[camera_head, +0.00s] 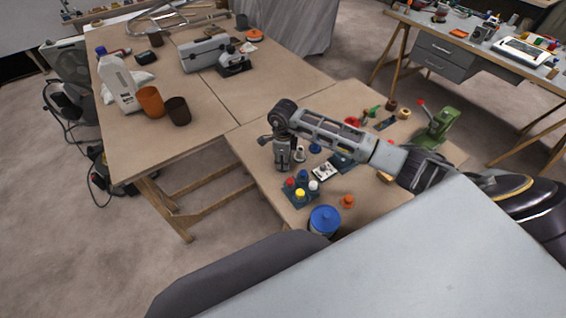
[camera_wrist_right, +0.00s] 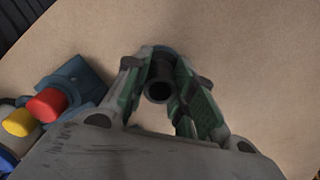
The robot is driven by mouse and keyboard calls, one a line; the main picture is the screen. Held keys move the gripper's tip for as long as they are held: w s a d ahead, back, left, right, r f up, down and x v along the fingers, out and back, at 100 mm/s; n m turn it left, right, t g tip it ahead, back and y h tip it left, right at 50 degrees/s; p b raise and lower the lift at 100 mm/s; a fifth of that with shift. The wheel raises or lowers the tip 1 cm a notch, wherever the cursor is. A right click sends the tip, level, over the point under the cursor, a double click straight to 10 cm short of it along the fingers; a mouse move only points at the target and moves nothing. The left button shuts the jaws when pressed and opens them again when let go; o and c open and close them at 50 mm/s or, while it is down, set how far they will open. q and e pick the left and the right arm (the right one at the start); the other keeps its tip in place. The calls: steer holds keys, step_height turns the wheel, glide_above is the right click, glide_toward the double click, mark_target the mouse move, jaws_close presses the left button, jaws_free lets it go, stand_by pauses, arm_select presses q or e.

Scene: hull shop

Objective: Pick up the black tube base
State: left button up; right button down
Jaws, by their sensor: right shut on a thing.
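In the right wrist view, the black tube base (camera_wrist_right: 159,82) is a dark hollow round piece between the fingers of my right gripper (camera_wrist_right: 160,88). The gripper is shut on it. In the head view my right gripper (camera_head: 283,163) points down at the left edge of the near table, behind the block with coloured caps. The tube base is not clearly visible there. I cannot tell whether it touches the table. My left gripper is not in view.
A blue block with red, yellow, blue and white caps (camera_head: 300,194) stands close by; it also shows in the right wrist view (camera_wrist_right: 75,82). A blue-lidded tub (camera_head: 323,221) and an orange piece (camera_head: 347,201) stand nearer. A green device (camera_head: 437,125) stands right. The larger table (camera_head: 215,125) has free room.

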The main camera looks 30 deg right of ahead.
steer(key=shift+r, duration=0.15)
step_height(320, 180, up, 10)
steer(key=shift+b, duration=0.45)
stand_by(0.4)
